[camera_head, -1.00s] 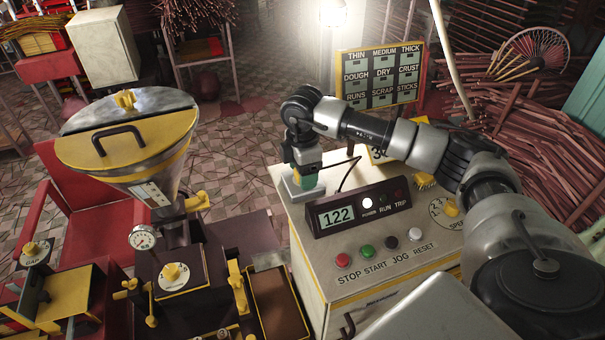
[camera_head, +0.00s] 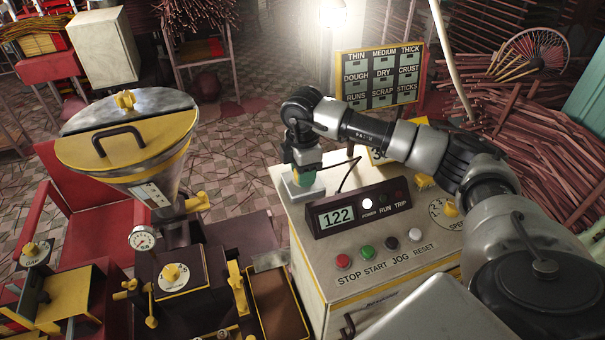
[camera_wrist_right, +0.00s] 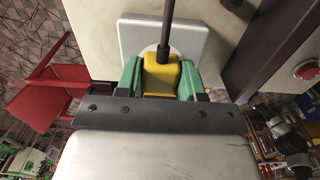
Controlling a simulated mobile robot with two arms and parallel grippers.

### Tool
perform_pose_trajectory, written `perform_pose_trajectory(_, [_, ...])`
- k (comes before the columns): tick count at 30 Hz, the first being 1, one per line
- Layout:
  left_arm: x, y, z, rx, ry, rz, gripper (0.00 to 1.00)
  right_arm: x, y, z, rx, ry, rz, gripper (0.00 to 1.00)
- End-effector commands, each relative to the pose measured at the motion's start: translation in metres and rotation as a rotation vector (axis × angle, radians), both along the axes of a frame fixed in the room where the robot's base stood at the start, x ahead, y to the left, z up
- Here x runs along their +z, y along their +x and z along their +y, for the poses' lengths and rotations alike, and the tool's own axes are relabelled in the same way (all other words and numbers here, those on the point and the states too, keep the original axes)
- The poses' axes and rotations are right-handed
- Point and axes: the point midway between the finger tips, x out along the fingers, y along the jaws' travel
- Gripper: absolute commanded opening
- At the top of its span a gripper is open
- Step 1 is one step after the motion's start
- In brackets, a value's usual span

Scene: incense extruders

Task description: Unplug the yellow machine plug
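The yellow plug (camera_wrist_right: 160,74) sits at a pale square wall plate (camera_wrist_right: 133,38) in the right wrist view, with a dark cord rising from it. My right gripper (camera_wrist_right: 162,78) has its green fingers on both sides of the plug, close against it. In the head view my right gripper (camera_head: 304,176) points down at the back left corner of the cream control cabinet (camera_head: 350,258), over the pale plate (camera_head: 296,193). The plug's pins are hidden. My left gripper is not in view.
The control box (camera_head: 350,207) with display 122 stands just in front of the gripper. Coloured buttons (camera_head: 367,251) line the cabinet front. A hopper machine (camera_head: 125,150) stands left. A label board (camera_head: 380,75) stands behind.

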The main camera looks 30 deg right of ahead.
Motion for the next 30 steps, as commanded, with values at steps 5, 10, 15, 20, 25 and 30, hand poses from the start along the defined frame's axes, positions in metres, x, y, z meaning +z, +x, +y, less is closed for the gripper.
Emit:
perform_pose_trajectory(5, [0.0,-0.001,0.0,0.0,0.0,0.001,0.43,0.0,0.0,0.0,0.0,0.0,-0.001,0.0])
perform_pose_trajectory(10, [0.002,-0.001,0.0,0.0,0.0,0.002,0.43,0.003,0.0,0.0,0.0,0.0,-0.001,0.0])
perform_pose_trajectory(15, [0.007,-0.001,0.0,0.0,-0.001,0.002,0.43,0.01,0.0,0.0,0.0,0.0,-0.001,0.0])
perform_pose_trajectory(20, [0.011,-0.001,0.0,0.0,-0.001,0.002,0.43,0.016,0.0,0.0,0.0,0.0,-0.001,0.0])
perform_pose_trajectory(25, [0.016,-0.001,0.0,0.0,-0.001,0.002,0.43,0.023,0.0,0.0,0.0,0.0,-0.001,0.0])
perform_pose_trajectory(30, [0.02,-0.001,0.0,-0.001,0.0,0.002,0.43,0.03,0.0,0.0,0.0,0.0,-0.001,0.0])
